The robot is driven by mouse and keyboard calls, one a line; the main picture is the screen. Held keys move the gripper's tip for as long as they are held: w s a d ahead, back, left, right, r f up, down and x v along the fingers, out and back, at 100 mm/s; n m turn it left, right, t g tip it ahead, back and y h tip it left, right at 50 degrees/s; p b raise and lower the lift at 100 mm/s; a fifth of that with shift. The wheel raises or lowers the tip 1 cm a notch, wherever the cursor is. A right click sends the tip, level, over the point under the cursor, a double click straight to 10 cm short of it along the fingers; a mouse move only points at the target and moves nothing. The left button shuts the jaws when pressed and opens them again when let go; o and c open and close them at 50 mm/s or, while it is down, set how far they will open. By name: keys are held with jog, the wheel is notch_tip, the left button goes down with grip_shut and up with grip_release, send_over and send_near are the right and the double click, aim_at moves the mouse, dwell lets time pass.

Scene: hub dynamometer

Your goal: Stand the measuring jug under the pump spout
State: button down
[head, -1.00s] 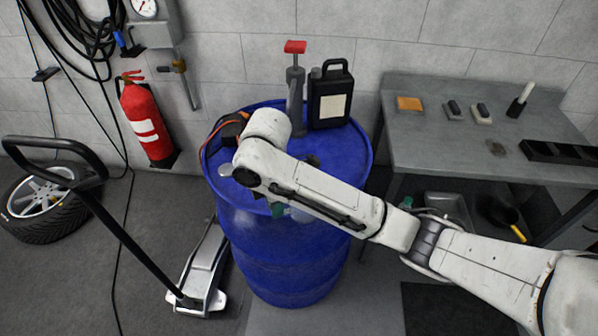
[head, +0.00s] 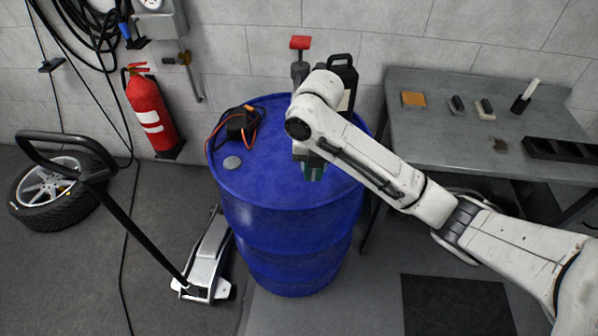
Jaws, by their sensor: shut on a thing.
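The hand pump, with its red handle (head: 300,43) and grey body (head: 299,72), stands upright at the back of the blue drum (head: 285,215). My arm hides its lower part, and I cannot see the spout. My gripper (head: 309,160) points down over the drum's top, in front of the pump, mostly hidden by my arm. The rest of the jug is hidden. I cannot tell whether it touches the drum lid.
A black can (head: 342,72) stands behind my arm on the drum. A dark device with orange cable (head: 240,124) lies on the drum's left. A grey bench (head: 455,135) is at right. A floor jack (head: 205,265) and red extinguisher (head: 150,110) are at left.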

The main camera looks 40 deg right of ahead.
jog(key=w+d+f+b, duration=0.1)
jog(key=w+f+b, duration=0.3)
jog(key=w+d+f+b, duration=0.1)
jog(key=w+f, duration=0.1)
jog(key=w, duration=0.1)
jog(key=shift+d+f+b, duration=0.35)
jog(key=shift+b, duration=0.05)
jog(key=shift+w+d+p, duration=0.15)
jog(key=shift+w+p, duration=0.15)
jog(key=shift+p, duration=0.2)
jog(key=shift+w+d+f, duration=0.15)
jog(key=shift+w+f, duration=0.25)
jog(key=shift+f, duration=0.25)
jog(key=shift+f+p, duration=0.6)
jog(key=shift+f, duration=0.8)
jog(key=shift+f, duration=0.15)
jog(key=c, duration=1.1)
grip_release()
